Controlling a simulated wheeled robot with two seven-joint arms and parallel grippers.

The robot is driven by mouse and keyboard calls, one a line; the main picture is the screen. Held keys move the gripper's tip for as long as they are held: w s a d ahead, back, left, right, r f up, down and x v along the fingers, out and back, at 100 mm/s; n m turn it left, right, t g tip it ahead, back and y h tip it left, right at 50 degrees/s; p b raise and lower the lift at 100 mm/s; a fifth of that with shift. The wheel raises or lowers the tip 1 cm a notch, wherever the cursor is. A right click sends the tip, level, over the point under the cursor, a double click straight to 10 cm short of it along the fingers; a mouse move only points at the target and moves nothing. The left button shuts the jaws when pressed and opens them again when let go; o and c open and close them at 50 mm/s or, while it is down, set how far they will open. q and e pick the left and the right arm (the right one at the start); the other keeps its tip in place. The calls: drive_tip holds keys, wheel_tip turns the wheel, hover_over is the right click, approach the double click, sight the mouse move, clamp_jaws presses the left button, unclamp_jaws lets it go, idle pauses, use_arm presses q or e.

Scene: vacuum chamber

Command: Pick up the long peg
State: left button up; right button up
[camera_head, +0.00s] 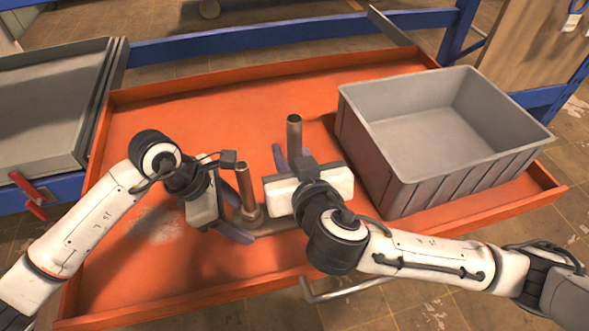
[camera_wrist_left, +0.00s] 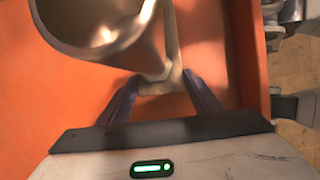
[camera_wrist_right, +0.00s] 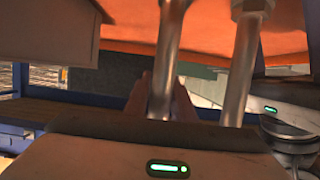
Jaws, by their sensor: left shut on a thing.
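A metal piece with two upright tubular pegs stands at the middle of the orange tray. The peg with the higher top in the head view (camera_head: 294,132) is on the right; the other peg (camera_head: 243,183) is on the left. My left gripper (camera_head: 236,212) is shut on the fitting (camera_wrist_left: 158,80) at the foot of the left peg, whose tube fills the upper left of the left wrist view. My right gripper (camera_wrist_right: 162,97) has its fingers on either side of the right peg (camera_wrist_right: 170,45). Its grip on that peg is unclear. The foot of the right peg is hidden.
A grey bin (camera_head: 437,160) stands on the right of the orange tray (camera_head: 200,110). The tray has raised rims; its left and back areas are clear. A grey tray (camera_head: 45,95) lies to the left, beyond the rim. Blue rails (camera_head: 250,36) run behind.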

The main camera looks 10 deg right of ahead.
sight(294, 121)
use_arm(q)
drive_tip(key=shift+r, duration=0.1)
use_arm(e)
clamp_jaws()
drive_tip(key=shift+r, duration=0.1)
wheel_tip(294, 121, up, 10)
use_arm(q)
drive_tip(key=o, duration=1.3)
